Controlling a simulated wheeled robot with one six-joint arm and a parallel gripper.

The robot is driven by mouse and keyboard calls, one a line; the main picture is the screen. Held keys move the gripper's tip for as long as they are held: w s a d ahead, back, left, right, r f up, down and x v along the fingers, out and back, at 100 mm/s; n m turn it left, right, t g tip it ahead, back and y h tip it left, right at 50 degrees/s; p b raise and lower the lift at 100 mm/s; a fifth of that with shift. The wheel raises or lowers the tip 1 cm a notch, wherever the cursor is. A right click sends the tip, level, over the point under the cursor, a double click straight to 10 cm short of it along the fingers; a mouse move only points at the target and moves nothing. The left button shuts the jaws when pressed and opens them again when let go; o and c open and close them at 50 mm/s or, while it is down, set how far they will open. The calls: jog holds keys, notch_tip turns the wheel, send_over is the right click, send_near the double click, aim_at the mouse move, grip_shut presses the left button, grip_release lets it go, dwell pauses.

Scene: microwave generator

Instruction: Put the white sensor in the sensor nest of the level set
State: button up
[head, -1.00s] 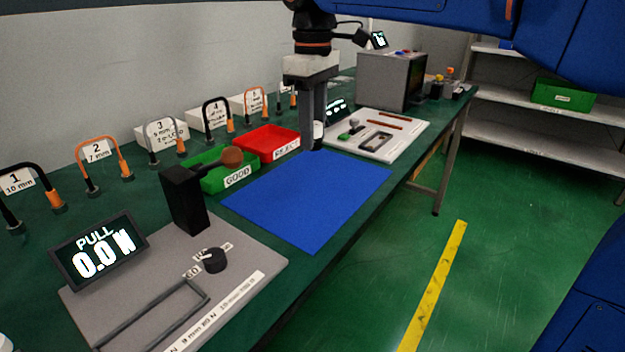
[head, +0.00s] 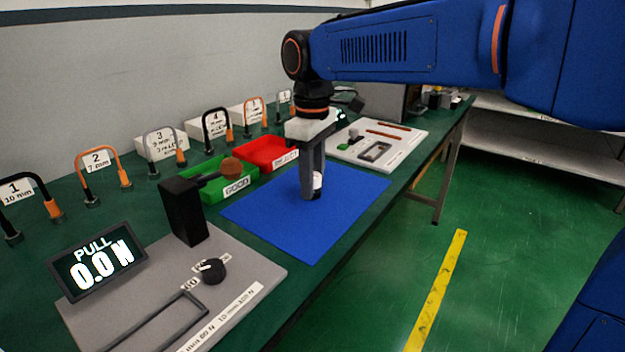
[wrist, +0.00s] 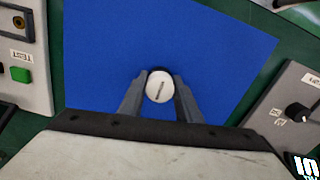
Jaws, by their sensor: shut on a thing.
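My gripper (head: 311,192) is shut on the white sensor (head: 317,180), over the blue mat. The level set (head: 350,157) is a white board behind and right of the mat. It carries a green button, a black rectangular frame (head: 375,152) and reddish bars. Its edge also shows in the wrist view (wrist: 35,95), with a round dark socket. I cannot tell which part is the sensor nest.
The blue mat (head: 270,225) is otherwise bare. A grey pull tester (head: 245,265) stands in front. Green (head: 233,188) and red (head: 262,150) trays lie left of the mat, with several numbered handles behind. A grey box (head: 380,100) stands at the back.

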jog(key=shift+f, duration=0.15)
jog(key=o, duration=1.1)
notch_tip(320, 180, up, 12)
jog(key=s+d+f+m+t, duration=0.1)
jog(key=s+d+f+m, duration=0.2)
jog(key=d, duration=0.4)
jog(key=s+d+f+m+t, duration=0.1)
jog(key=s+d+f+m, duration=0.2)
jog(key=s+d+f, duration=0.3)
jog(key=s+d+f+m+t, duration=0.1)
jog(key=s+d+f+m, duration=0.2)
jog(key=d, duration=0.7)
notch_tip(320, 180, down, 4)
jog(key=shift+s, duration=1.25)
jog(key=shift+o, duration=0.5)
jog(key=s+d+f+m+t, duration=0.1)
jog(key=s+d+f+m, duration=0.2)
jog(key=s+f, duration=0.3)
notch_tip(320, 180, down, 3)
jog(key=shift+d+r+t, duration=0.15)
jog(key=shift+d+t, duration=0.25)
jog(key=shift+d, duration=0.05)
